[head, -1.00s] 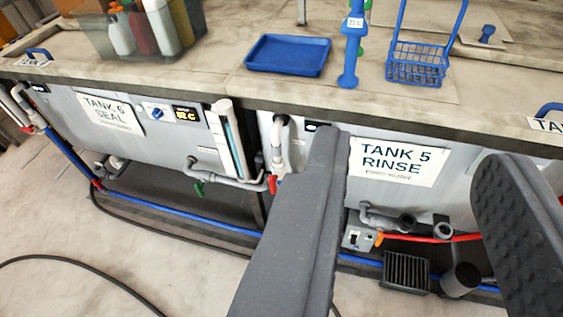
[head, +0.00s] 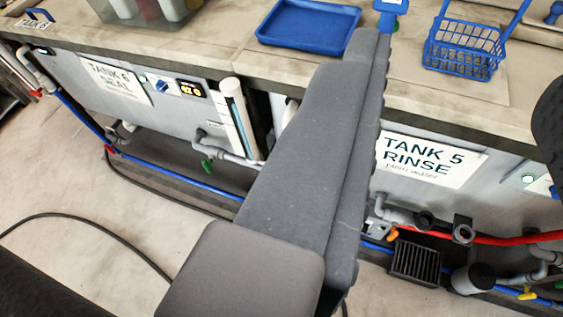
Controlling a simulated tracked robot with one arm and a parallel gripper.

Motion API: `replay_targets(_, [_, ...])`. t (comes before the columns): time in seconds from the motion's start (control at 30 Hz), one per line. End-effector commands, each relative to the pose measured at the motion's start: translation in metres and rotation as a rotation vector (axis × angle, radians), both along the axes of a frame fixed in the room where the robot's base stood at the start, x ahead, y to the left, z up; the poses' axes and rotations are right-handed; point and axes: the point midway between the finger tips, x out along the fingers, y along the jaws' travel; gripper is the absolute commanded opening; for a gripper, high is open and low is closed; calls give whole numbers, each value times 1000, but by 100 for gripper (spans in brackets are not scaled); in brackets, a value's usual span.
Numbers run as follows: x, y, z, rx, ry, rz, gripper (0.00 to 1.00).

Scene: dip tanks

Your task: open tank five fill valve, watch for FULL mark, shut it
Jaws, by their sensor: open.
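The tank 5 rinse front (head: 487,191) is on the right, with its white label (head: 430,160). My gripper (head: 458,80) is open and empty. Its near finger crosses the middle of the view in front of the tank's left end; its other finger shows only at the right edge. A bit of white pipe (head: 289,108) shows beside the near finger. The red handle seen there earlier is hidden behind that finger. No FULL mark is readable. A clear upright tube (head: 239,118) stands at the right end of the neighbouring tank front.
The neighbouring tank front (head: 177,112) has a blue knob and display. Below run a blue pipe (head: 190,187), a green-handled drain (head: 206,165), a red hose (head: 505,240) and a dark grille (head: 415,262). A blue tray (head: 308,42) and blue basket (head: 462,62) sit on the counter. Floor at left is clear except a black cable.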

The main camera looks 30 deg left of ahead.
Motion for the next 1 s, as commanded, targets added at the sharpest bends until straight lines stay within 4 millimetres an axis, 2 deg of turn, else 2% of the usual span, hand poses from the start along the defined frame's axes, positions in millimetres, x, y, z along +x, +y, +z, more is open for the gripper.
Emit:
replay_targets(0.17, [56, 31, -50, 32, 5, 39, 42])
replay_targets(0.27, [99, 58, -93, 65, 2, 63, 42])
replay_targets(0.4, [152, 95, -157, 111, -10, 84, 42])
replay_targets(0.47, [172, 109, -188, 129, -13, 87, 42])
replay_targets(0.6, [210, 142, -262, 163, -22, 83, 42])
replay_targets(0.8, [247, 180, -374, 189, -42, 56, 42])
replay_targets(1.0, [261, 208, -492, 173, -68, 15, 42])
